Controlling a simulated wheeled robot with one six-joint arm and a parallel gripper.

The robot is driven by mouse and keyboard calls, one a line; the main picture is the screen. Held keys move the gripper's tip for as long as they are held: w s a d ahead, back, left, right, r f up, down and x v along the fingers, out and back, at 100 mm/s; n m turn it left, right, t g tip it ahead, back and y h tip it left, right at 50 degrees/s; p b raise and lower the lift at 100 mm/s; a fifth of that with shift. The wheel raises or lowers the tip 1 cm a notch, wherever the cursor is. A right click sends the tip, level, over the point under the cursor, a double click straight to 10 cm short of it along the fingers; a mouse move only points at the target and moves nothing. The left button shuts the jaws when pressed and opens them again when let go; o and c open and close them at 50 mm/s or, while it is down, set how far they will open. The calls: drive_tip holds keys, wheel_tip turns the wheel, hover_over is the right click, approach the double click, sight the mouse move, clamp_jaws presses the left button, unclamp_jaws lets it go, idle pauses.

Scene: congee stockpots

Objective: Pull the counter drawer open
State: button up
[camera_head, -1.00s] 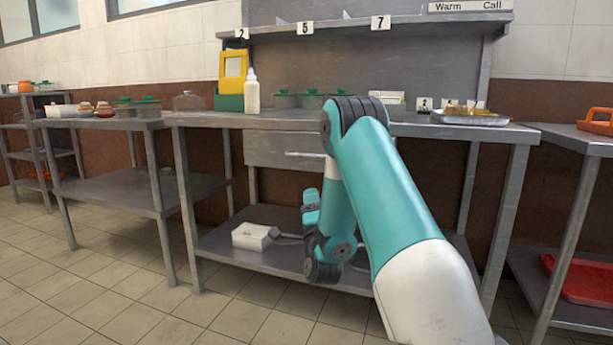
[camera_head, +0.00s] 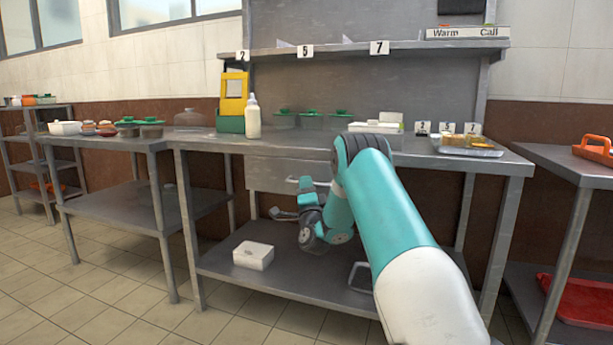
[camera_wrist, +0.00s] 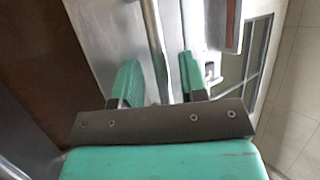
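The counter drawer (camera_head: 268,174) is a grey metal front under the counter top, and it looks closed. Its bar handle (camera_head: 292,179) is partly hidden behind my gripper (camera_head: 312,184), which is raised in front of the drawer. In the wrist view, the handle bar (camera_wrist: 154,40) runs between the two green fingers of my gripper (camera_wrist: 158,62). The fingers are apart, with a visible gap on each side of the bar. I cannot tell how deep the bar sits between them.
The counter (camera_head: 210,140) holds several green-lidded pots, a white bottle (camera_head: 253,118) and a tray (camera_head: 468,147) at the right. A white box (camera_head: 253,255) sits on the lower shelf (camera_head: 290,290). Side tables stand left and right; the floor in front is clear.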

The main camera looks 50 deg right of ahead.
drive_tip(key=shift+p+x, duration=0.7)
drive_tip(key=shift+x, duration=0.1)
drive_tip(key=shift+c, duration=0.2)
clamp_jaws()
